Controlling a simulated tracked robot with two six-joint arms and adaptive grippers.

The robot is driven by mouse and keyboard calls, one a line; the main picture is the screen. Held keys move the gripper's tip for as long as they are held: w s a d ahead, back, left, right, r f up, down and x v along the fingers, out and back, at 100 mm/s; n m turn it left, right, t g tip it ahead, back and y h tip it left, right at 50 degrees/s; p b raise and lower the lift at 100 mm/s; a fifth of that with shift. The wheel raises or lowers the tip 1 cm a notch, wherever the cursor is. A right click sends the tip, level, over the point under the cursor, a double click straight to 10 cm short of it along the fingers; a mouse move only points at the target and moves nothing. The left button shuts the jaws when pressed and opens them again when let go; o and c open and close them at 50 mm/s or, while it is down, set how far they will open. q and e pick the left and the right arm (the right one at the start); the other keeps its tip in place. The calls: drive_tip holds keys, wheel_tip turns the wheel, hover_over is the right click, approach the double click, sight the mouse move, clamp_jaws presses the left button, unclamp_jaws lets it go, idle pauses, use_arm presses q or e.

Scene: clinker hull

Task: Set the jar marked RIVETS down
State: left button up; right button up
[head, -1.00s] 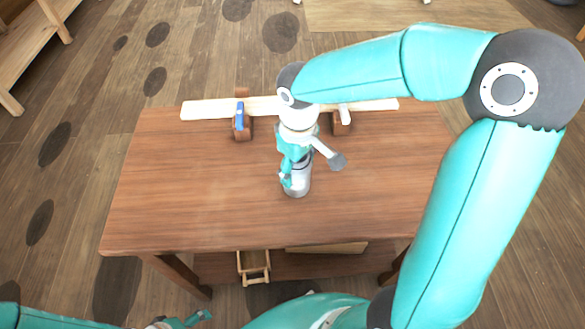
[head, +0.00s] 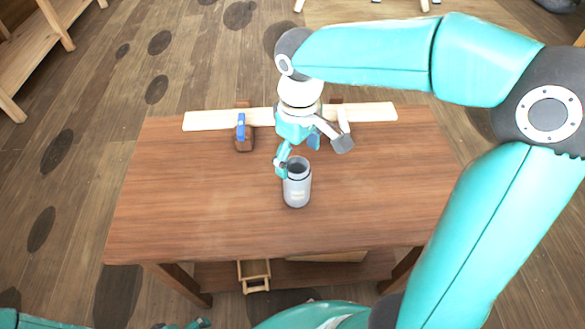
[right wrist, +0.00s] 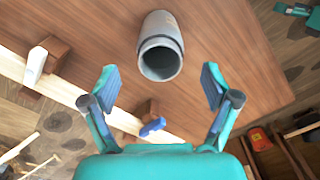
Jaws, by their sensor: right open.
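My right gripper (head: 298,152) is open and empty, just behind and above the jar. In the right wrist view the jar (right wrist: 160,50) lies beyond the spread fingertips (right wrist: 160,82), clear of both pads. A bit of my left gripper (head: 190,323) shows at the bottom edge of the head view; its jaws are not clear.
A pale plank (head: 370,112) lies across wooden blocks along the bench's back edge, with a blue-handled clamp (head: 241,127) at its left. The bench top left and right of the jar is clear. A small wooden crate (head: 254,275) sits on the lower shelf.

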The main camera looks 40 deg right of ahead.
wheel_tip(320, 180, up, 4)
drive_tip(key=shift+r, duration=0.1)
idle(0.4)
